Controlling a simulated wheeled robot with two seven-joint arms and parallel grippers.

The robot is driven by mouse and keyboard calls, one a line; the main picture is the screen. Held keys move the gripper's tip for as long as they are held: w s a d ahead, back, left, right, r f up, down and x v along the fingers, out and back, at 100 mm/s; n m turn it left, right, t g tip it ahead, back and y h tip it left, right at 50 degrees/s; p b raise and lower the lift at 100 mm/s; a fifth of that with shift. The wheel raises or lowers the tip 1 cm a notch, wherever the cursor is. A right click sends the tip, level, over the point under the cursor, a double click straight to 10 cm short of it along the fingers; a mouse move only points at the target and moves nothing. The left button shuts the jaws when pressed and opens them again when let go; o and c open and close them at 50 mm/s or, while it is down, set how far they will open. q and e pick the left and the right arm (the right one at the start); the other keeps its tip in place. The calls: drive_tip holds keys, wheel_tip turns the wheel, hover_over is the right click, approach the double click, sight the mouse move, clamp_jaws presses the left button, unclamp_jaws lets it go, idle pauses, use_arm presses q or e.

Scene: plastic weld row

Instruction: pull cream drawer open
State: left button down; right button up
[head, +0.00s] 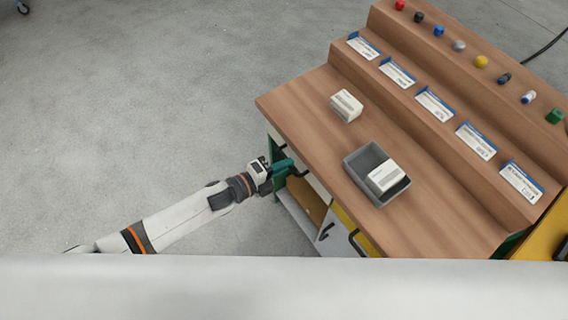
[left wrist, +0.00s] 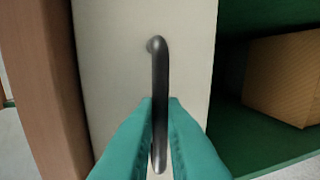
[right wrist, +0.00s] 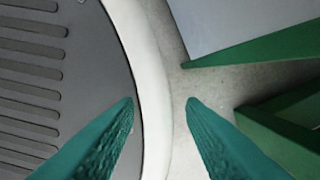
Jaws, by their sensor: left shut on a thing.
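The cream drawer's flat front (left wrist: 112,50) fills the middle of the left wrist view, right beside the wooden tabletop edge. A dark bar handle (left wrist: 160,75) stands out from it. My left gripper (left wrist: 160,112) is shut on this handle, one teal finger on each side. In the head view my left gripper (head: 284,169) is at the bench's front, just below the tabletop edge, and partly hides the drawer front. My right gripper (right wrist: 160,104) is open, with nothing between its fingers; it is outside the head view.
The wooden bench top (head: 300,100) carries a grey bin (head: 352,163) with a white box (head: 387,178) in it, and another white box (head: 346,106). A yellow front (head: 352,230) is to the right of the gripper. A cardboard box (left wrist: 285,75) sits in the green compartment. Open floor lies left.

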use_arm(q)
drive_tip(key=f+p+v, duration=0.1)
drive_tip(key=f+v, duration=0.1)
drive_tip(key=v, duration=0.9)
drive_tip(key=f+p+v, duration=0.1)
drive_tip(key=f+v, duration=0.1)
drive_tip(key=v, duration=0.9)
drive_tip(key=shift+s+a+f, duration=0.3)
drive_tip(key=shift+a, duration=0.15)
drive_tip(key=c, duration=1.5)
unclamp_jaws()
drive_tip(key=v, duration=1.2)
